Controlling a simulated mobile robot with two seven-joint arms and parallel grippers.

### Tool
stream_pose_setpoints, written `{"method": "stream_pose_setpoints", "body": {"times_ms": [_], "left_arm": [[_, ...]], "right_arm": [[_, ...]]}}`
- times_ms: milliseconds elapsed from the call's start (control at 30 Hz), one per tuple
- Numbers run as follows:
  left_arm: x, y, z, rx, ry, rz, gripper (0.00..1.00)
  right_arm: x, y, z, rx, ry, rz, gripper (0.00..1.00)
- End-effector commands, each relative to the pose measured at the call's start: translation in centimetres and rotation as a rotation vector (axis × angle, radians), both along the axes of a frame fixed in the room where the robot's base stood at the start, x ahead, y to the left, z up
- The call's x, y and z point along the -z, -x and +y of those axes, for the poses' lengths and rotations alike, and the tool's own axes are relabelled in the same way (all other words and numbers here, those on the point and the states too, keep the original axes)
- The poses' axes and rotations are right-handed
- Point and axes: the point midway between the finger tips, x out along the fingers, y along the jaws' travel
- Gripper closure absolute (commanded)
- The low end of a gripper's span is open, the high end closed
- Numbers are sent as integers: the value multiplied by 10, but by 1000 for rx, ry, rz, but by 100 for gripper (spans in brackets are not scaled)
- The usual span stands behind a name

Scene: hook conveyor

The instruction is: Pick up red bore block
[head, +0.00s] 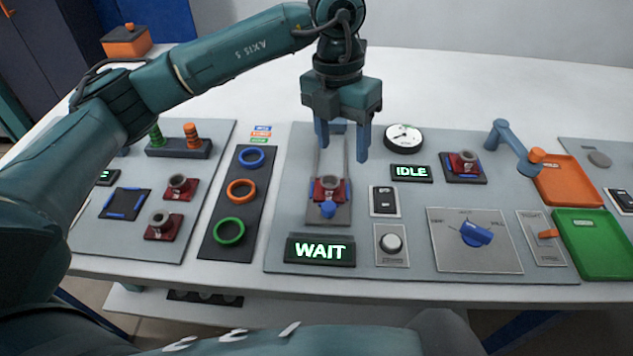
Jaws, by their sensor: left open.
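Several red bore blocks, each a red base with a grey ring on top, are in view. One red bore block (328,190) sits on the slide in the middle panel, behind a blue knob. Two more, the upper (180,188) and the lower (162,227), sit on the left panel. Another (464,164) sits on a dark pad at the right. My left gripper (342,145) is open and empty, fingers pointing down, above the far part of the slide, behind and above its block. My right gripper is out of view.
Blue, orange and green rings (241,190) lie on a dark strip. A lit WAIT display (320,251) stands in front of the slide. A blue swing arm (515,147) stands near the orange tray (565,180) and green tray (592,246).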

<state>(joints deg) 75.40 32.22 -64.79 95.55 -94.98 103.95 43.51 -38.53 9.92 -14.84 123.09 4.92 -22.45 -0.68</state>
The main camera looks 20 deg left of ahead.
Motion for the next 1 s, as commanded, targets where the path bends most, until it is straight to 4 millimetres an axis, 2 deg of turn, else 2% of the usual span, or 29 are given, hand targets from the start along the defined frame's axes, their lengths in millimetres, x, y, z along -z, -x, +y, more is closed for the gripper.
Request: {"method": "stream_pose_setpoints", "body": {"times_ms": [33, 167, 500, 767, 1000], "left_arm": [[-6, -6, 12, -24, -53, -27, 43], [-10, -12, 26, -56, -118, -50, 43], [49, -12, 26, -55, -120, -47, 43], [69, -13, 24, -54, -117, -49, 43], [103, -19, 19, -53, -117, -46, 43]], "right_arm": [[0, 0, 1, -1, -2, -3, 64], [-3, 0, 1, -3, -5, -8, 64], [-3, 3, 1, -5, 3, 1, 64], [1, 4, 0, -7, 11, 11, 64], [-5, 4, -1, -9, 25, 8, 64]]}}
